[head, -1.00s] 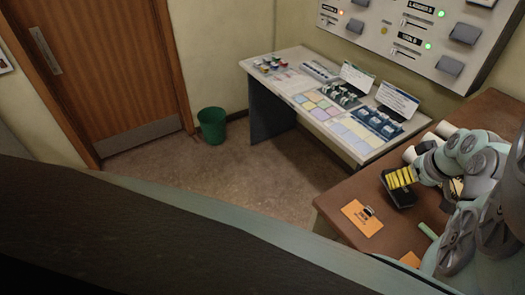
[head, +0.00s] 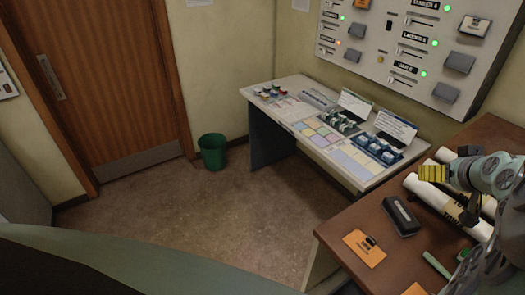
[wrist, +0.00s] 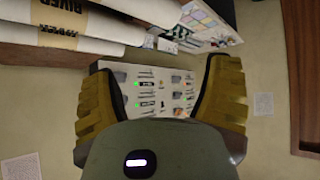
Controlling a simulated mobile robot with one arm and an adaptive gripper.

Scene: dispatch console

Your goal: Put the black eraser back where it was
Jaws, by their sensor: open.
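The black eraser (head: 402,217) lies on the brown desk (head: 352,212) in the head view, between an orange card and the white paper rolls. It has a pale marking along its top. My gripper (head: 433,173) has yellow fingers and is above and behind the eraser, near the rolls, apart from it. In the wrist view my gripper (wrist: 162,80) has its two fingers spread wide with nothing between them. The eraser does not show in the wrist view.
White rolls (head: 447,199) lie behind. A control console (head: 342,130) stands beyond the desk, a green bin (head: 213,151) on the floor. The wrist view faces the wall panel (wrist: 150,92).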

